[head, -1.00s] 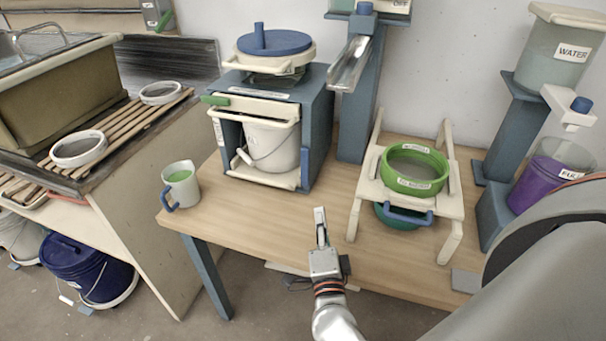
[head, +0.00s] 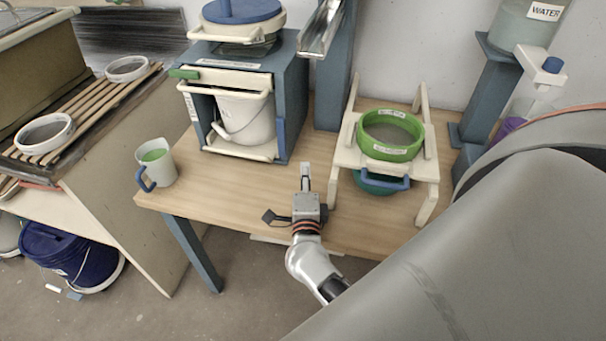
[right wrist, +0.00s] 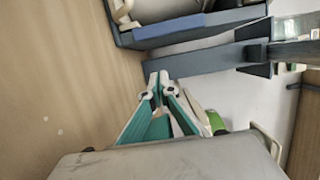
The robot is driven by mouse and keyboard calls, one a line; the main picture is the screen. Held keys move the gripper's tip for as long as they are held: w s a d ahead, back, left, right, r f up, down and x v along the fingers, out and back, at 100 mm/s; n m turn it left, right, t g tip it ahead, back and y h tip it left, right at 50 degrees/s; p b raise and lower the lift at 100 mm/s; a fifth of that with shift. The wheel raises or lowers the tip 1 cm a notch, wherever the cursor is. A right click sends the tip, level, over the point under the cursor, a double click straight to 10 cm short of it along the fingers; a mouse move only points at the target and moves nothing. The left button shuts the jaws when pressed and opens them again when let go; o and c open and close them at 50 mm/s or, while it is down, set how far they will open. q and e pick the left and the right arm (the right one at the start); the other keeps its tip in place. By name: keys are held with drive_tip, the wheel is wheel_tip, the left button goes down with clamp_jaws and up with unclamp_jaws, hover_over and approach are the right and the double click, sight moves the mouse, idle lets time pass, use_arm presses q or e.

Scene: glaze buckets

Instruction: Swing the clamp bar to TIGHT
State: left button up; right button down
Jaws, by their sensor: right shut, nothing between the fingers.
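The blue-grey press frame (head: 294,85) stands at the back left of the wooden table. A cream bar (head: 235,82) with a green grip (head: 184,73) at its left end lies across the frame's front, above a white bucket (head: 245,117); this looks like the clamp bar. The writing on the frame's labels is too small to read. My right gripper (head: 305,172) is shut and empty over the table, in front of and to the right of the frame, apart from it. In the right wrist view its fingertips (right wrist: 158,82) are together. My left gripper is not in view.
A cup of green liquid (head: 156,163) stands at the table's left edge. A green sieve (head: 391,135) sits on a cream stand right of my gripper. A metal chute (head: 322,30) hangs behind. Bare tabletop (head: 225,187) lies between cup and gripper.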

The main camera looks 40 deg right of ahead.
sight(282, 138)
drive_tip(key=x, duration=0.5)
drive_tip(key=shift+w+d+r, duration=0.1)
drive_tip(key=shift+w+d, duration=0.05)
drive_tip(key=shift+w, duration=0.05)
drive_tip(key=w, duration=0.1)
drive_tip(key=w+a, duration=0.1)
drive_tip(key=shift+w+a, duration=0.25)
drive_tip(key=shift+w, duration=0.1)
drive_tip(key=shift+w+a, duration=0.4)
